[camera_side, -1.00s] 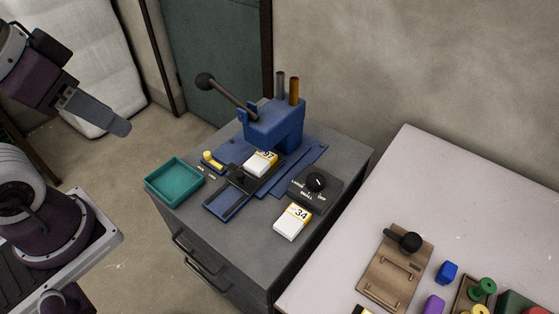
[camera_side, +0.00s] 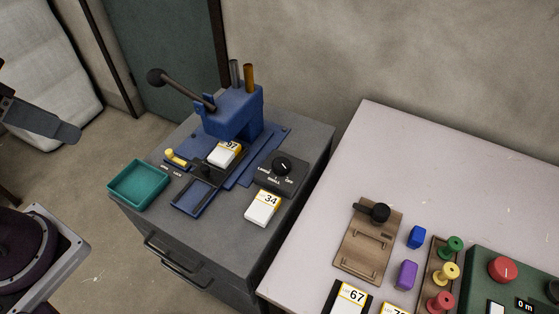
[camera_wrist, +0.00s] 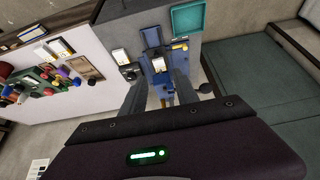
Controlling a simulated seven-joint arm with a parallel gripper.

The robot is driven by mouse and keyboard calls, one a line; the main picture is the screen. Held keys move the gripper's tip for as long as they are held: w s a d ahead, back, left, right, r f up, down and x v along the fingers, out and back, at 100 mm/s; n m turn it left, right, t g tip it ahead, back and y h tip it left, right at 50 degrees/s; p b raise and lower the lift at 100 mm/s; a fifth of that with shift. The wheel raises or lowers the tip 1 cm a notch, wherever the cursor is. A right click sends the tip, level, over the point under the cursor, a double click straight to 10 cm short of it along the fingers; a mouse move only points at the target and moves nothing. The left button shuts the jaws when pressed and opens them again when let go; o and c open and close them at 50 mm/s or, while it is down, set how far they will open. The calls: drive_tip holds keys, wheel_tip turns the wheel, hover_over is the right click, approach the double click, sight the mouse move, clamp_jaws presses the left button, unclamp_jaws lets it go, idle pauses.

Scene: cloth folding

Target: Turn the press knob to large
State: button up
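The press knob (camera_side: 282,165) is a round black dial with a white mark on a dark box (camera_side: 273,182) lettered LARGE, SMALL and OFF. The mark's exact setting is too small to tell. The box stands right of the blue press (camera_side: 235,112) on a grey cabinet. A white block marked 97 (camera_side: 225,153) sits in the press, and one marked 34 (camera_side: 262,208) lies in front of the knob box. My gripper (camera_wrist: 162,98) has its two grey fingers apart in the wrist view, with nothing between them. In the side view it is at the left edge, well away from the knob.
The press's long lever (camera_side: 184,88) sticks up to the left. A teal tray (camera_side: 139,187) sits at the cabinet's left edge. A pale table (camera_side: 440,165) on the right holds a wooden board (camera_side: 366,250), coloured pieces and a green control box (camera_side: 488,262).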

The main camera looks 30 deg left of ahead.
drive_tip(key=o, duration=0.3)
drive_tip(key=shift+w+r, duration=0.1)
drive_tip(key=shift+w, duration=0.05)
drive_tip(key=shift+o, duration=1.1)
drive_tip(key=w+d+r+n+g, duration=0.1)
drive_tip(key=w+d, duration=0.1)
drive_tip(key=w, duration=0.9)
drive_tip(key=shift+d+r+n+g, duration=0.25)
drive_tip(key=shift+d+n+g, duration=0.05)
drive_tip(key=shift+d+g, duration=0.1)
drive_tip(key=n+g, duration=0.4)
drive_tip(key=n, duration=0.1)
hover_over(281, 164)
wheel_tip(281, 164, down, 24)
drive_tip(key=shift+r, duration=0.1)
wheel_tip(281, 164, down, 7)
drive_tip(key=shift+d+r, duration=0.1)
drive_tip(key=shift+r, duration=0.05)
drive_tip(key=shift+f, duration=0.25)
clamp_jaws()
